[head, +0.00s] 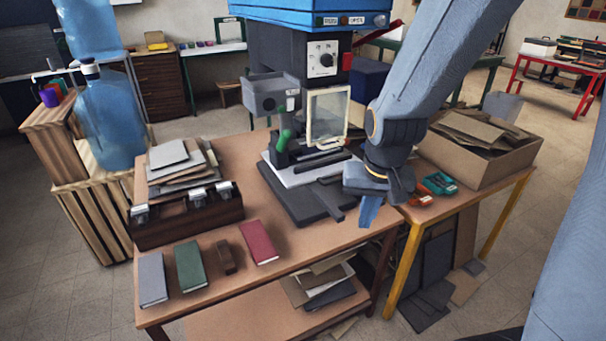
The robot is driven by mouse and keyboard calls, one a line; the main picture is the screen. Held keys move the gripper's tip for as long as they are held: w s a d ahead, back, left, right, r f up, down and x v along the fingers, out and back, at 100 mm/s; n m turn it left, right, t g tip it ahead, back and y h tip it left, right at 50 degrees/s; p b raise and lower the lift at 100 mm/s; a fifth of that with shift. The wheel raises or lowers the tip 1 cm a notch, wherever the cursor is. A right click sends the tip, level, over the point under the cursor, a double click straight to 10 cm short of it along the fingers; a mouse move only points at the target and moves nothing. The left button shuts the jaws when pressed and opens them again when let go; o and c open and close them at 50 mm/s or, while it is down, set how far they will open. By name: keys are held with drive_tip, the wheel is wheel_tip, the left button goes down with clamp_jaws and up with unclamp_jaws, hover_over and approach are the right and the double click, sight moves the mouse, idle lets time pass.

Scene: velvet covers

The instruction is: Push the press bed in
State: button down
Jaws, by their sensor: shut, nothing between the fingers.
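The press (292,50) has a blue top and a dark body, and it stands at the back of the brown table. Its press bed (294,203) is a dark flat plate that sticks out toward the front of the table. A pale plate and dark bars lie over its rear part. A narrow dark bar (331,208) juts from the bed toward the front right. My gripper (367,220) is shut and empty, pointing down just right of the bar's front end. I cannot tell whether it touches the bar or the bed.
A dark wooden rack (186,224) stands left of the bed, with grey sheets behind it. Grey, green and red books (258,243) and a small brown block lie along the front edge. A cardboard box (480,155) sits on the side table at right. The table's front right is clear.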

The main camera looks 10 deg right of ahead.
drive_tip(key=w+a+f+m+t, duration=0.1)
drive_tip(key=w+m+t, duration=0.1)
drive_tip(key=w, duration=0.2)
drive_tip(key=w+a+f+m+t+y, duration=0.1)
drive_tip(key=w+m+t, duration=0.1)
drive_tip(key=w+t, duration=0.1)
drive_tip(key=w+a+f+m+t+y, duration=0.1)
drive_tip(key=w+f+m+t, duration=0.1)
drive_tip(key=w, duration=0.3)
drive_tip(key=shift+w+m+t+p, duration=0.15)
drive_tip(key=shift+m+t+p, duration=0.15)
drive_tip(key=shift+m+t, duration=0.25)
drive_tip(key=w+a+m+t+y, duration=0.1)
drive_tip(key=a+m+t+y, duration=0.1)
drive_tip(key=a+m, duration=0.15)
drive_tip(key=m+t+y+p, duration=0.1)
drive_tip(key=p, duration=0.4)
approach(297, 171)
drive_tip(key=x, duration=0.6)
